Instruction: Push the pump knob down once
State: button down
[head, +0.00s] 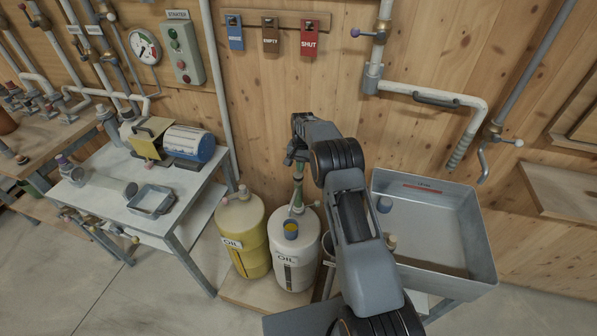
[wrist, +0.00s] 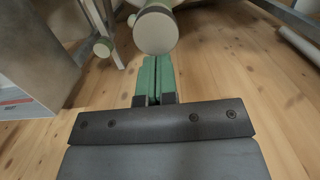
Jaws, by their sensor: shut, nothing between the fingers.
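The white oil drum (head: 280,262) stands on a low wooden board and carries a pump (head: 297,207) on its top. My gripper (head: 299,178) points down above this pump, its green fingers shut and empty. In the head view the knob is hard to make out against the fingers.
A yellow oil drum (head: 250,255) stands just left. A metal tank (head: 470,215) is close on the right; a smaller knob (wrist: 103,48) shows in the wrist view. A bench (head: 185,205) with a motor (head: 190,143) stands further left. The wooden wall is behind.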

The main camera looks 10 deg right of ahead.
notch_tip(320, 180, up, 14)
jog(key=shift+w+d+b, duration=0.4)
jog(key=shift+w+b, duration=0.05)
jog(key=shift+f, duration=0.1)
dwell(0.8)
notch_tip(320, 180, down, 5)
jog(key=s+n, duration=0.2)
jog(key=s+a+r+n+t, duration=0.1)
jog(key=s+r, duration=0.3)
jog(key=s, duration=0.7)
jog(key=s+r+n+t, duration=0.1)
jog(key=s+r, duration=0.3)
jog(key=s, duration=0.7)
jog(key=s+a+r+n+t, duration=0.1)
jog(key=s+r+n+t, duration=0.1)
jog(key=s, duration=0.9)
jog(key=shift+a+r+t+h, duration=0.3)
jog(key=shift+r+t, duration=0.3)
jog(key=shift+r, duration=0.3)
jog(key=shift+s, duration=0.1)
